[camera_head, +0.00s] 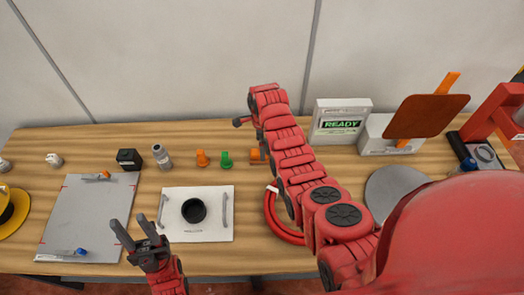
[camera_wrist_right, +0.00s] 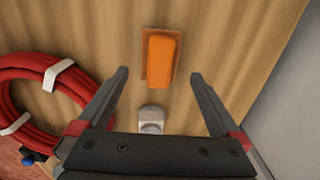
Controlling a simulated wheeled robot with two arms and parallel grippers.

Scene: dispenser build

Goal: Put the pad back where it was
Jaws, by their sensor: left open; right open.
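No thing is marked as the pad; an orange block on a thin brown base (camera_wrist_right: 163,58) lies on the wood in the right wrist view, ahead of my right gripper (camera_wrist_right: 160,88). Part of an orange thing beside my right arm shows in the head view (camera_head: 255,155). My right gripper is open, with nothing between its fingertips; a small grey-white piece (camera_wrist_right: 152,118) shows nearer the palm, and I cannot tell its height. My left gripper (camera_head: 127,219) is open and empty, between the grey board (camera_head: 85,220) and the white plate (camera_head: 210,228).
A black round cup (camera_head: 194,210) is on the white plate. A red coil (camera_wrist_right: 35,95) lies left of my right gripper. Orange (camera_head: 202,158) and green (camera_head: 226,159) pieces stand near a bottle (camera_head: 162,157). A READY box (camera_head: 341,121) and grey disc (camera_head: 392,190) are at right.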

